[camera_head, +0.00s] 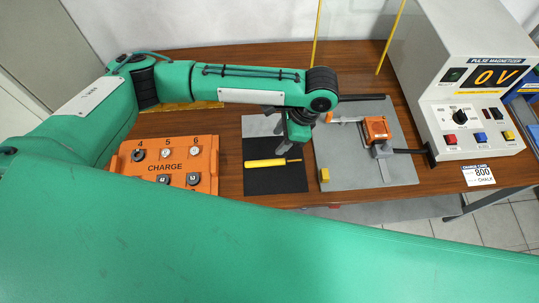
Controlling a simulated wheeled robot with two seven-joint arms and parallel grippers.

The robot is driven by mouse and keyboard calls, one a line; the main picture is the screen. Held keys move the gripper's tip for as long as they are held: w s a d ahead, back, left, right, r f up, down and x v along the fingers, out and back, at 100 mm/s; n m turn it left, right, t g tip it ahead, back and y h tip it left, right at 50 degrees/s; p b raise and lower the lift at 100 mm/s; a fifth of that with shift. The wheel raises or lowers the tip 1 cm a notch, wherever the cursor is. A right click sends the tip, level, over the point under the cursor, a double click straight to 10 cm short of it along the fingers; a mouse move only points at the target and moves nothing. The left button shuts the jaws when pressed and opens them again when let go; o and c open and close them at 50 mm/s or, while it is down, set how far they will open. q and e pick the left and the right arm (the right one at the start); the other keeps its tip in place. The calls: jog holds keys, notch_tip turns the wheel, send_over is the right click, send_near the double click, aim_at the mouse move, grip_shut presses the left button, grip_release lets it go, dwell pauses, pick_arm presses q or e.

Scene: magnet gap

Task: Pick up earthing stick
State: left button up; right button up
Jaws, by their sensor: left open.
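My left gripper (284,150) is open and points down over the tip end of the stick. I cannot tell whether its fingers touch the stick. The arm's forearm hides part of the area behind. My right gripper is not in view.
An orange charge box (203,178) with numbered knobs stands left of the mat. Right of it, a grey plate (395,168) carries an orange device (377,129) and a small yellow block (324,175). A white pulse magnetiser (467,85) reading 0 V stands at right.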

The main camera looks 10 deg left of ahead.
pick_arm(q)
jog(key=p, duration=0.2)
send_over(261, 162)
jog(key=d, duration=0.2)
jog(key=f, duration=0.7)
jog(key=shift+w+f, duration=0.25)
jog(key=shift+w, duration=0.15)
jog(key=p+x, duration=0.1)
jog(key=x, duration=0.4)
jog(key=shift+s+d+p, duration=0.1)
jog(key=shift+d+p, duration=0.05)
jog(key=shift+p, duration=0.2)
jog(key=shift+f, duration=0.3)
jog(key=shift+c, duration=0.7)
grip_shut()
